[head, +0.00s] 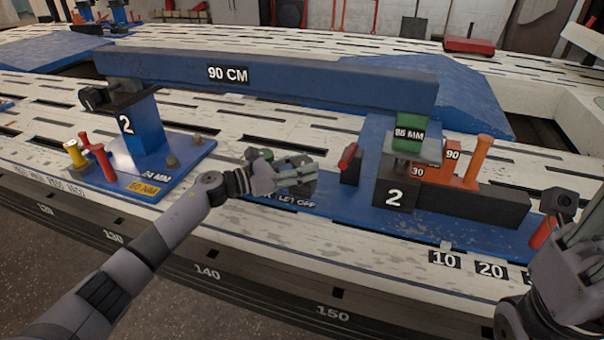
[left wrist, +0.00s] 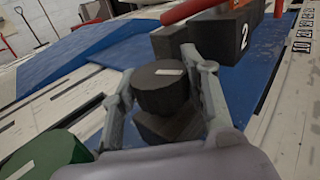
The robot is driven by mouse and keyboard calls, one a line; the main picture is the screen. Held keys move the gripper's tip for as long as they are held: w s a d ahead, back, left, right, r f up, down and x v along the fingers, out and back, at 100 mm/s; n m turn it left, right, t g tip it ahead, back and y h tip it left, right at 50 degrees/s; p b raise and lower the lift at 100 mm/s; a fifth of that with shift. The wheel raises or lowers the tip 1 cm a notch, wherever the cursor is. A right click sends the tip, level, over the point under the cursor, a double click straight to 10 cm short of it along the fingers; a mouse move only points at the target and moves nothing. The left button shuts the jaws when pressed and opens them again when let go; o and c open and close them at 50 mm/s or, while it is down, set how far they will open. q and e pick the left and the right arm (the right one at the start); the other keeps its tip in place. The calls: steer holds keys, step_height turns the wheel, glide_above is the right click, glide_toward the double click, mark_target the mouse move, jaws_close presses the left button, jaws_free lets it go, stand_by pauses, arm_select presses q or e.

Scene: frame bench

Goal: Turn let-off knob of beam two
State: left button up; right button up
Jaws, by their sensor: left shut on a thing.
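The let-off knob (left wrist: 160,90) is a dark round knob with a pale mark on top, seen in the left wrist view on a dark block. My left gripper (head: 310,174) has its fingers on both sides of it and is shut on it, just above the LET OFF label (head: 297,201) in the head view. The fingers hide most of the knob there. My right gripper (head: 572,235) is at the right edge, partly cut off; its fingers are unclear.
A green knob (left wrist: 45,158) stands left of the gripper. A green 85 MM block (head: 410,130) sits under the beam's right end. Orange and red pegs (head: 478,160) stand farther right. The slotted white bench is open in front.

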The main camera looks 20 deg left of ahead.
mark_target(302, 162)
stand_by(0.5)
arm_select(q)
steer(key=o, duration=1.2)
step_height(302, 162, up, 10)
steer(key=shift+r, duration=0.1)
